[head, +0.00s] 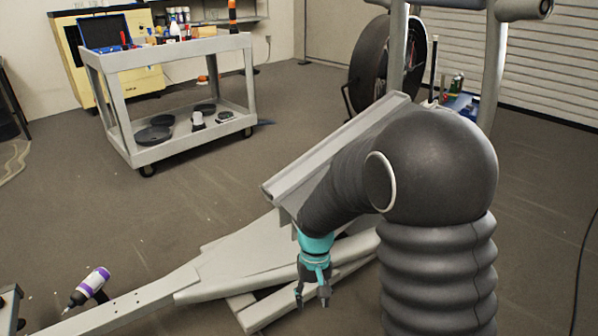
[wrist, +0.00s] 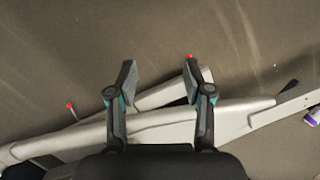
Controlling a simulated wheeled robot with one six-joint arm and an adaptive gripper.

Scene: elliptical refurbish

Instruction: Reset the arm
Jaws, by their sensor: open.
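My gripper (head: 312,294) hangs low in the head view, fingers pointing down, in front of the grey elliptical frame (head: 225,262). In the wrist view my gripper (wrist: 158,84) has its two dark fingers spread apart with nothing between them. The grey frame (wrist: 240,117) runs across behind and below the fingers there. In the head view my arm covers part of the elliptical.
A grey cart (head: 172,52) with bottles, a blue toolbox (head: 103,31) and dark discs stands at the back left. A large dark wheel (head: 376,65) stands behind my arm. Open floor lies at left.

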